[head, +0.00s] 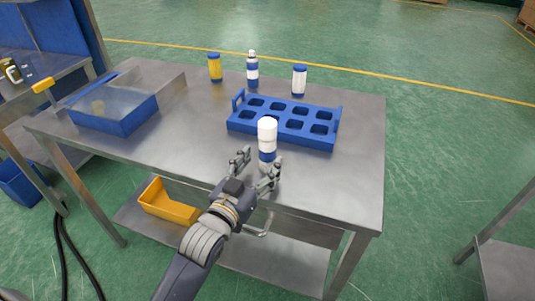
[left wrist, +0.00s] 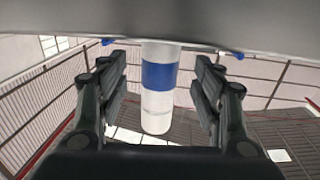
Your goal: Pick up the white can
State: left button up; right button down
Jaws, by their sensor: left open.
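A white can with a blue band (head: 267,143) stands upright on the metal table, just in front of the blue rack. In the left wrist view the can (left wrist: 157,103) is centred between the two fingers, with a clear gap on both sides. My left gripper (head: 256,167) is open and empty at the near side of the can, its fingers pointing towards it. The fingers also show in the left wrist view (left wrist: 160,75). The head view does not clearly show how far the fingers reach around the can. My right gripper is not in view.
The blue rack (head: 284,137) with several empty holes stands behind the can. A yellow can (head: 215,68), a blue-and-white bottle (head: 252,70) and another white can with a blue lid (head: 299,80) stand farther back. A blue bin (head: 113,122) is at the left. The table's right side is clear.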

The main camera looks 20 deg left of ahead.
aim_at(264, 159)
pick_arm(q)
jog(key=w, duration=0.4)
jog(key=shift+w+d+f, duration=0.2)
jog(key=shift+w+d, duration=0.15)
jog(key=shift+w, duration=0.05)
jog(key=shift+s, duration=0.1)
jog(key=shift+c, duration=0.2)
jog(key=c, duration=1.2)
